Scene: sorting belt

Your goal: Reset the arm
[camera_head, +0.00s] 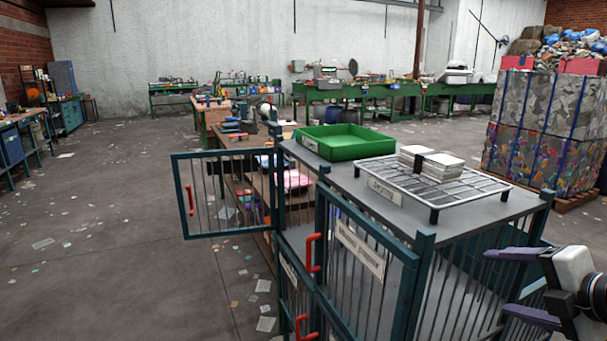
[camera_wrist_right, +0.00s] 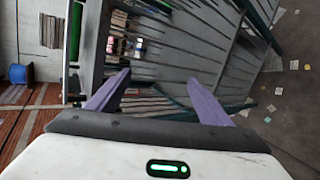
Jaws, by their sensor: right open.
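My right gripper (camera_head: 522,285) is at the lower right of the head view, beside the right side of the barred cage (camera_head: 425,285). Its two purple fingers are spread apart with nothing between them. In the right wrist view the open fingers (camera_wrist_right: 157,98) point toward the cage's grey bars (camera_wrist_right: 190,65). My left gripper is not in view.
On the cage's grey top (camera_head: 345,185) sit a green tray (camera_head: 345,150) and a wire rack (camera_head: 445,195) holding white cartons (camera_head: 432,163). A barred door (camera_head: 222,195) stands open at left. Strapped bales (camera_head: 540,120) stand at right. The left floor is mostly clear.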

